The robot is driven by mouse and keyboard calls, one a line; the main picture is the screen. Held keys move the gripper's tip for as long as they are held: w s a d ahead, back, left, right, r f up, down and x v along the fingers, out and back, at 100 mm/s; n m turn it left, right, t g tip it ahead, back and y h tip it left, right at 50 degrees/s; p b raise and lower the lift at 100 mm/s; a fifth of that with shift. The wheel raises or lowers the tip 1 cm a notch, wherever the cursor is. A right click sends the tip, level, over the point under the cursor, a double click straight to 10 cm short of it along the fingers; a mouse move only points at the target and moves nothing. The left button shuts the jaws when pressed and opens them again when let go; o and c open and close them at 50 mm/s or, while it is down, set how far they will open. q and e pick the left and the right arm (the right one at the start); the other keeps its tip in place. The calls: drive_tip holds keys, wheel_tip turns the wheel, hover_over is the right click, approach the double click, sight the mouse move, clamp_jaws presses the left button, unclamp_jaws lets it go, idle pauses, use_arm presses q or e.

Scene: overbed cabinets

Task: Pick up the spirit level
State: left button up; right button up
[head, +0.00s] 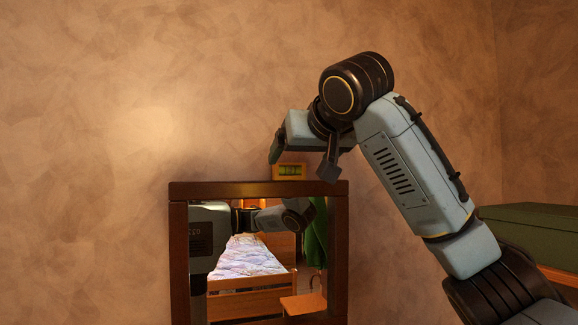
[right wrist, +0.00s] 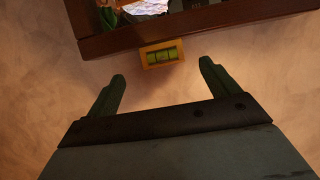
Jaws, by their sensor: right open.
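The spirit level (head: 289,171) is a small yellow-orange block with a green vial. It sits on the top edge of the dark wooden mirror frame (head: 230,188), against the wall. My right gripper (head: 301,163) is open, with one finger to each side of the level in the head view. In the right wrist view the level (right wrist: 162,55) lies just beyond the fingertips, centred between the two fingers (right wrist: 162,72), with a gap on both sides. Nothing is held. My left gripper does not show directly.
The mirror (head: 250,255) reflects a bed, a small wooden piece of furniture, something green and parts of my own body. A green-topped piece of furniture (head: 530,230) stands at the right. The wall (head: 120,100) around the level is bare.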

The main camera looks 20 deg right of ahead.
sight(291, 164)
drive_tip(key=shift+w+f, duration=0.2)
drive_tip(key=shift+w, duration=0.35)
drive_tip(key=shift+w+a+p, duration=0.1)
drive_tip(key=shift+w+p, duration=0.2)
drive_tip(key=shift+p, duration=0.1)
drive_tip(key=x, duration=0.1)
drive_tip(key=p+x, duration=0.1)
drive_tip(key=x, duration=0.1)
drive_tip(key=p+x, duration=0.1)
drive_tip(key=shift+w+a+r, duration=0.15)
drive_tip(key=shift+w+r, duration=0.05)
drive_tip(key=shift+w, duration=0.2)
drive_tip(key=c, duration=1.1)
drive_tip(key=shift+c, duration=0.3)
drive_tip(key=shift+s+r, duration=0.1)
drive_tip(key=shift+r, duration=0.05)
